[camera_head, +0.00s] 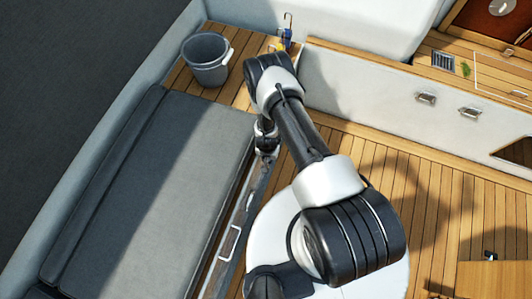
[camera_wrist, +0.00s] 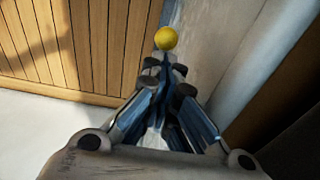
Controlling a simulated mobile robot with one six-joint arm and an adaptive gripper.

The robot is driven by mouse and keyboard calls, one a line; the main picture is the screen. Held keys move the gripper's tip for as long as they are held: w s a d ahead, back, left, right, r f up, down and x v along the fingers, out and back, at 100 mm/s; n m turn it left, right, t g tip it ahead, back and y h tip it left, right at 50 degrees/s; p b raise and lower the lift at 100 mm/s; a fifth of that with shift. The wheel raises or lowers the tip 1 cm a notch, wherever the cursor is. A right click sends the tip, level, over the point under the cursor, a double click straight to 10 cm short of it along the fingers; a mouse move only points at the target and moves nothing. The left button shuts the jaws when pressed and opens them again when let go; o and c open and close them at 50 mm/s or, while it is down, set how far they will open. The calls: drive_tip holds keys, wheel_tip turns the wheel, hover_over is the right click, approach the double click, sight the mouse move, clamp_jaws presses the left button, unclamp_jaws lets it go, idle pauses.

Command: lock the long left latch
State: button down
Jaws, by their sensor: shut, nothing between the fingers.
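My gripper (camera_wrist: 167,62) is shut and empty in the wrist view. Its fingertips point at a round yellow knob or ball (camera_wrist: 166,38), which appears just beyond them; I cannot tell whether they touch. No long latch can be made out for certain, and I cannot tell whether the yellow ball belongs to one. In the head view my arm reaches over toward the left bench, with its wrist low beside the bench's right edge. The fingertips are not clear there. Two small metal fittings, a left one (camera_head: 426,98) and a right one (camera_head: 469,112), sit on the white wall.
A grey cushioned bench (camera_head: 160,190) runs along the left. A grey bucket (camera_head: 206,58) stands on wood at its far end, near small blue and yellow items (camera_head: 284,42). Open wooden floor (camera_head: 430,185) lies to the right. A pale wall (camera_wrist: 265,60) rises close right of the fingers.

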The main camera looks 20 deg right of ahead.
drive_tip(key=shift+d+f, duration=0.1)
drive_tip(key=shift+f, duration=0.1)
drive_tip(key=shift+s+a+f+b, duration=0.2)
drive_tip(key=shift+s+f+b, duration=0.25)
drive_tip(key=shift+b, duration=0.45)
drive_tip(key=shift+f, duration=0.15)
